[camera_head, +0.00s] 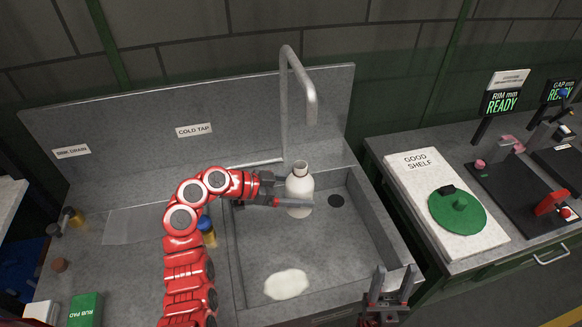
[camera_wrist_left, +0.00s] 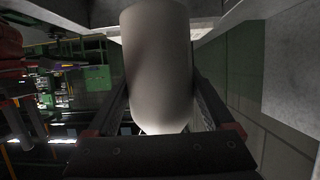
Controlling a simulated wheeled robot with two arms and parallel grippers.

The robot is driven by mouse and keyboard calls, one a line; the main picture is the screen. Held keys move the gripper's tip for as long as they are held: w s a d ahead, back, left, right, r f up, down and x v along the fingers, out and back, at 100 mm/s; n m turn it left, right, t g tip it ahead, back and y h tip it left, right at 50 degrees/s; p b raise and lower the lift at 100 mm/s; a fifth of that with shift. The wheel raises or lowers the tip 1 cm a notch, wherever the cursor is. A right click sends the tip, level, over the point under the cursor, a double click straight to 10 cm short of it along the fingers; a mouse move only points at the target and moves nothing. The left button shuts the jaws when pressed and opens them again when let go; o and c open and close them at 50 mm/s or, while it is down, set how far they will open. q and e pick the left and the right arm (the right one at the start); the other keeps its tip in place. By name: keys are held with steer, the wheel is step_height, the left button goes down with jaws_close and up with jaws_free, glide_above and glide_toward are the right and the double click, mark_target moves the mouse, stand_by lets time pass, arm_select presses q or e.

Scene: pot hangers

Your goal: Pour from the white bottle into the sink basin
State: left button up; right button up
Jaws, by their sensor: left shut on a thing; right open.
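The white bottle (camera_head: 299,185) is held over the sink basin (camera_head: 262,250), close to upright with its neck at the top. My left gripper (camera_head: 292,202) is shut around its lower body. In the left wrist view the bottle's pale body (camera_wrist_left: 157,65) stands between the two fingers (camera_wrist_left: 160,118). A white puddle (camera_head: 287,284) lies on the basin floor nearer the front. The dark drain (camera_head: 336,201) is just right of the bottle. My right gripper (camera_head: 390,288) is open and empty at the basin's front right corner. The bottle's contents cannot be seen.
A tall grey tap (camera_head: 285,100) rises behind the bottle. A blue-capped bottle (camera_head: 207,230) stands left of the basin, close to my left arm. Green and white pads (camera_head: 85,309) are at the front left. A white shelf board with a green disc (camera_head: 457,211) is at right.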

mark_target(289, 197)
arm_select(q)
steer(key=shift+w+r, duration=0.15)
steer(key=shift+s+r, duration=0.15)
steer(key=shift+s, duration=0.1)
steer(key=shift+a+f+b, duration=0.1)
steer(key=shift+f+b, duration=0.15)
steer(key=shift+b, duration=0.6)
steer(key=f+b, duration=0.2)
steer(key=a+f+y+b, duration=0.1)
steer(key=b, duration=0.1)
steer(key=shift+w+f, duration=0.2)
steer(key=shift+f, duration=0.15)
steer(key=shift+a+f+m+y+b, duration=0.15)
steer(key=shift+m+y+b, duration=0.15)
steer(key=shift+b, duration=0.25)
steer(key=shift+w+a+m+y+b, duration=0.3)
steer(key=shift+a+y+b, duration=0.25)
steer(key=shift+b, duration=0.3)
steer(key=shift+w+a+f+m+t+y+p, duration=0.15)
steer(key=shift+a+f+m+t+y+p, duration=0.45)
steer(key=shift+y, duration=2.05)
steer(key=shift+w+a+f+m+t+y+p, duration=0.2)
steer(key=shift+a+m+t+y, duration=0.7)
steer(key=shift+y, duration=1.75)
steer(key=shift+w+a+f+m+t+y+p, duration=0.1)
steer(key=shift+a+f+m+t+y+p, duration=0.65)
steer(key=shift+y, duration=1.9)
steer(key=shift+d+r+m+t+y, duration=0.3)
steer(key=shift+d+r+m+t, duration=0.05)
steer(key=shift+d+r+m, duration=0.25)
